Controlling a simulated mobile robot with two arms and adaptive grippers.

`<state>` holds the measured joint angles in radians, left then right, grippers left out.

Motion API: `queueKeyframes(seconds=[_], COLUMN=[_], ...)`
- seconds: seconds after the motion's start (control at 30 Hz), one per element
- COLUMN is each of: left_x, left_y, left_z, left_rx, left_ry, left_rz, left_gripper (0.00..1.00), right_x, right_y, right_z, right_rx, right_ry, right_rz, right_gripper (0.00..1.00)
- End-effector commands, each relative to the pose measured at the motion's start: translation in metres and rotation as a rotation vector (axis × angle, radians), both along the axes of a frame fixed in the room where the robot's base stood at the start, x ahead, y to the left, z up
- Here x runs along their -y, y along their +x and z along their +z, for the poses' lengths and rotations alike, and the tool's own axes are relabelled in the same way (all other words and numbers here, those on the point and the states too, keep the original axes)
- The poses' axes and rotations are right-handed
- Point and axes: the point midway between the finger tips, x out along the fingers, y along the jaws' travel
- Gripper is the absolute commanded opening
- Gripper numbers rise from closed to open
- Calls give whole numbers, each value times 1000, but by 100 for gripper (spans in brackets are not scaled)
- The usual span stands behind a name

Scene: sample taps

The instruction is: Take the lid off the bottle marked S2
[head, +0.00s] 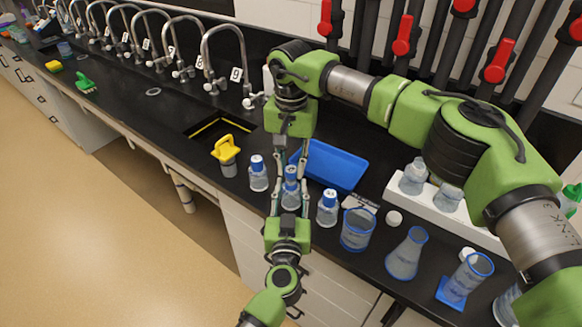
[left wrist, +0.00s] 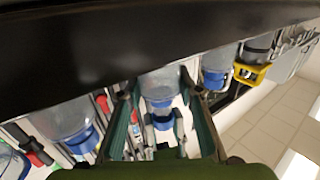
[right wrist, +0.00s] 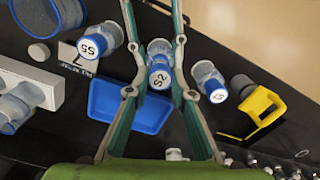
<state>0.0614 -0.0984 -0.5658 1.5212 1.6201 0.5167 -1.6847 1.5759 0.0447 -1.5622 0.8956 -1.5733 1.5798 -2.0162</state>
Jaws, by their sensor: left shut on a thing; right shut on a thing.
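The bottle marked S2 (head: 290,199) is a clear bottle with a blue lid (head: 290,173), upright on the black counter between two similar bottles. The S2 mark shows on its lid in the right wrist view (right wrist: 159,79). My left gripper (head: 289,207) comes from the front, shut on the bottle body, which also shows upside down in the left wrist view (left wrist: 160,85). My right gripper (head: 291,178) reaches down from above, shut on the lid. The lid sits on the bottle neck; I cannot tell whether it is loosened. The fingers partly hide both.
A blue-lidded bottle (head: 258,174) stands left, and the S5 bottle (head: 327,208) right. A blue tray (head: 335,166) lies behind. A beaker (head: 357,230) and flask (head: 407,254) stand further right. A yellow-handled object (head: 224,150) is by the sink (head: 205,126).

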Motion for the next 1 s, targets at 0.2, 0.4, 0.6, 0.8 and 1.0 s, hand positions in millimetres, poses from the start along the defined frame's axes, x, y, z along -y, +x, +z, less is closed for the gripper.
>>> queueKeyframes(seconds=[0.2,0.4,0.6,0.8,1.0], left_x=[0,0,0,0,0], left_y=[0,0,0,0,0], left_z=[-1,-1,-1,-1,-1], left_rx=[-2,-2,-2,-1,-1], left_ry=[0,0,0,0,0], left_rz=[0,0,0,0,0], left_gripper=[0,0,0,0,53], right_x=[0,0,0,0,0], right_y=[0,0,1,0,0], right_z=[0,8,34,40,40], right_rx=[0,2,2,-1,-1], right_ry=[0,2,3,0,1], right_rz=[0,0,-1,0,0], right_gripper=[0,0,0,0,0])
